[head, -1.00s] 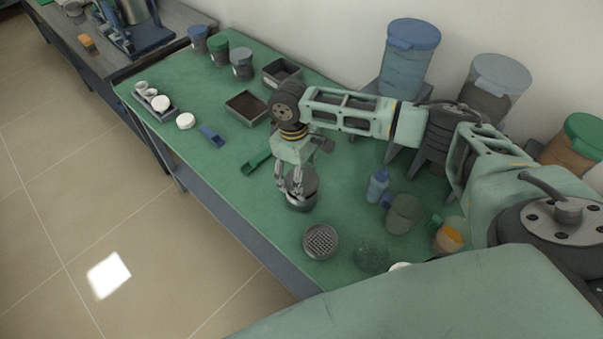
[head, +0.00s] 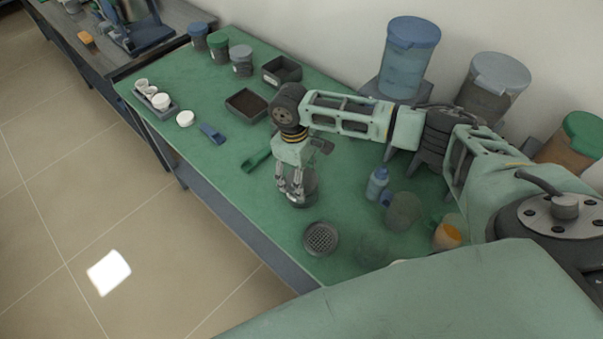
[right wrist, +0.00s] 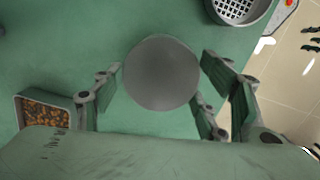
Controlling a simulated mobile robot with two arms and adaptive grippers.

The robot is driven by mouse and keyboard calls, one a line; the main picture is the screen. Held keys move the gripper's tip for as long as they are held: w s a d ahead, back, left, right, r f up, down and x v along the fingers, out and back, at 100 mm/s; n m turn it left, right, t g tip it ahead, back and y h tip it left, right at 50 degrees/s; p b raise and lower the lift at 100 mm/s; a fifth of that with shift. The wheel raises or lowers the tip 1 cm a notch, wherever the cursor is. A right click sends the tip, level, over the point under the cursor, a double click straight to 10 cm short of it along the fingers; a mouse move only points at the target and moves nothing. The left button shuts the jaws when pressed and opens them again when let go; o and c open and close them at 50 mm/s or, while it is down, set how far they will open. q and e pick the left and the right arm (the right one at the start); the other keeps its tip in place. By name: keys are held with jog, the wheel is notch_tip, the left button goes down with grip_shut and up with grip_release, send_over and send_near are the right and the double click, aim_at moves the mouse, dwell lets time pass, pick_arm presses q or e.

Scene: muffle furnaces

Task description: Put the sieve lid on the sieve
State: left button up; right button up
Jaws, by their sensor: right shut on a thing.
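The sieve (head: 320,239) is a dark round dish with a mesh bottom, standing near the front edge of the green bench. It also shows at the top right in the right wrist view (right wrist: 238,10). The sieve lid (right wrist: 161,73) looks like a plain grey disc between the fingers in the right wrist view. In the head view the grey round piece (head: 310,187) is partly hidden by my right gripper (head: 293,193). That gripper is shut on it, pointing down, beyond the sieve. I cannot tell whether it touches the bench. My left gripper is not in view.
A green scoop (head: 256,159) and dark trays (head: 247,106) lie beyond the gripper. A blue bottle (head: 377,183) and several clear vessels (head: 403,210) stand right of the sieve. Large lidded containers (head: 408,60) line the wall.

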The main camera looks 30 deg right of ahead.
jog(key=shift+f, duration=0.1)
jog(key=o, duration=1.3)
jog(key=shift+c, duration=0.2)
jog(key=shift+o, duration=0.2)
jog(key=shift+o, duration=1.3)
jog(key=shift+r+p, duration=3.55)
jog(key=shift+p, duration=0.6)
jog(key=shift+a+f, duration=0.1)
